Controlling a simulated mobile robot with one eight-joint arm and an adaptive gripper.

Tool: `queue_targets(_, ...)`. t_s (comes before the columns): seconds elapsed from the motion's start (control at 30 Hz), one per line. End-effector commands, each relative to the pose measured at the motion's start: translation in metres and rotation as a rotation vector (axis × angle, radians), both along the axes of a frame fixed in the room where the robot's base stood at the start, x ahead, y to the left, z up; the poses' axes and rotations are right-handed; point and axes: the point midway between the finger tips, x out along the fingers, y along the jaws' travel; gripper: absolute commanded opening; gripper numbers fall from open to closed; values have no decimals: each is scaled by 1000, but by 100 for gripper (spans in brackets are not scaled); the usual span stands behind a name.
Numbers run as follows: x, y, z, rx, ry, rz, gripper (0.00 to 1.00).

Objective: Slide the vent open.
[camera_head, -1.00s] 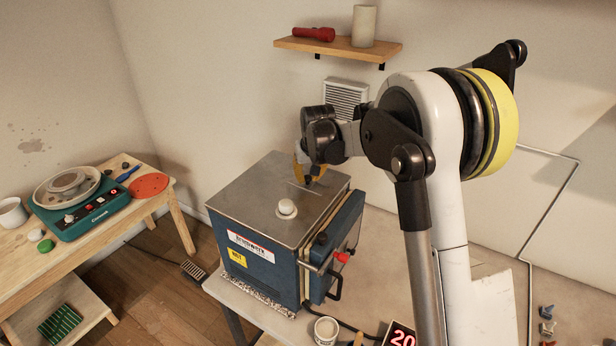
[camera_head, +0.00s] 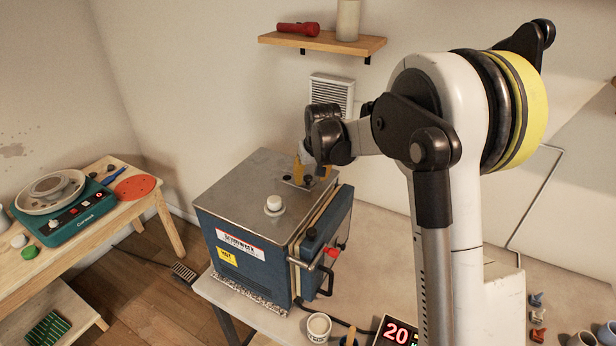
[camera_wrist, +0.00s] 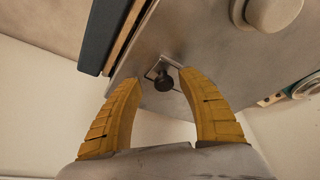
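The blue kiln (camera_head: 240,245) has a flat grey metal top (camera_head: 245,185) with a white round knob (camera_head: 273,203). The vent (camera_wrist: 151,73) is a small fitting set in that top, with a dark round knob (camera_wrist: 163,83). My gripper (camera_head: 309,176) is over the back right part of the kiln top. In the wrist view my gripper (camera_wrist: 161,79) is open, its two yellow fingers on either side of the dark knob. Gaps show between the knob and both fingertips. In the head view the fingers partly hide the vent.
The white knob also shows in the wrist view (camera_wrist: 272,10). The kiln's front door handle (camera_head: 331,252) sticks out at the right. A wall grille (camera_head: 332,92) and a shelf (camera_head: 325,42) are behind my arm. A white cup (camera_head: 318,328) and red display (camera_head: 397,333) stand in front.

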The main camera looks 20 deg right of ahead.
Motion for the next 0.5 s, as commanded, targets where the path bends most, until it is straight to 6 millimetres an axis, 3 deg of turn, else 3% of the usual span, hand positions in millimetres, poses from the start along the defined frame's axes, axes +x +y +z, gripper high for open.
queue_targets(0.3,-1,1,4,1,-2,1,46)
queue_targets(0.5,-13,1,33,1,-2,0,46)
